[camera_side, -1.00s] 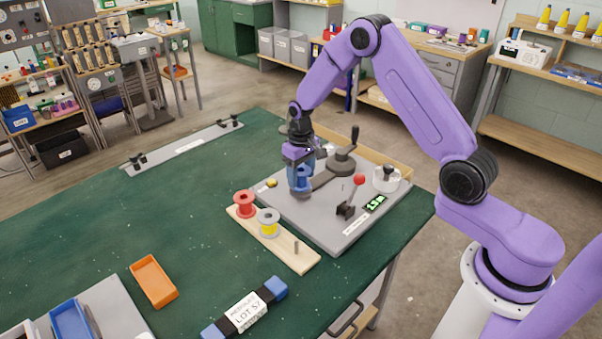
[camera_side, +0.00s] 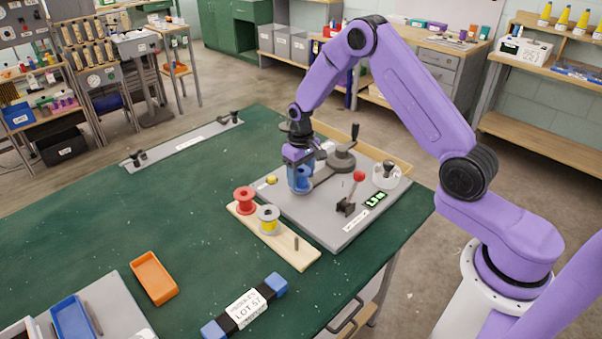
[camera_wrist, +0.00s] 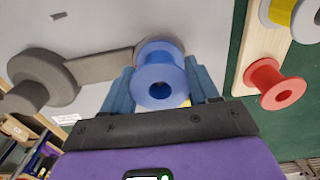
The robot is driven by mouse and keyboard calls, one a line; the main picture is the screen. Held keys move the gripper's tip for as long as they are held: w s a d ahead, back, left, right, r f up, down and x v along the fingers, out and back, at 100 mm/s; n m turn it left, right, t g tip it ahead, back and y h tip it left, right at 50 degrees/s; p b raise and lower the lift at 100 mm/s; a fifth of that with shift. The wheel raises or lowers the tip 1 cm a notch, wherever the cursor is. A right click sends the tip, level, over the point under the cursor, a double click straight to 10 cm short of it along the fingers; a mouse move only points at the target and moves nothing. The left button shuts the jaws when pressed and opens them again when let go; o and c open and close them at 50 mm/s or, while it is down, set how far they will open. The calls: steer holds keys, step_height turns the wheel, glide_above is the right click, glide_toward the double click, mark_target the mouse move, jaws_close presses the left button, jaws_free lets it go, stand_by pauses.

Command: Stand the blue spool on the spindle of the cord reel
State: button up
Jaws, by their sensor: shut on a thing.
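The blue spool (camera_wrist: 160,72) is held between the two blue fingers of my gripper (camera_wrist: 163,86), with its open bore facing the wrist camera. In the side view my gripper (camera_side: 300,170) points down over the left part of the cord reel's grey base plate (camera_side: 335,228), with the spool low, close to the plate. The cord reel's grey arm (camera_wrist: 100,66) runs from the round crank hub (camera_wrist: 42,78) to beneath the spool. The spindle is hidden by the spool and fingers, so I cannot tell whether the spool is around it or above it.

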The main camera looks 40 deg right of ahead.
steer(key=o, duration=1)
steer(key=shift+c, duration=0.2)
step_height(320, 180, up, 17)
steer(key=s+a+r+n, duration=0.25)
steer(key=s+a, duration=0.25)
steer(key=s, duration=0.4)
steer(key=s+a+r+n, duration=0.1)
steer(key=s+a+n, duration=0.3)
steer(key=s+a, duration=0.3)
steer(key=s+d+f+n, duration=0.1)
steer(key=s+d+n, duration=0.1)
steer(key=s, duration=0.9)
steer(key=s+d+n, duration=0.2)
steer(key=s+n, duration=0.2)
steer(key=s, duration=0.6)
steer(key=shift+s+d+f, duration=0.35)
steer(key=shift+f, duration=0.05)
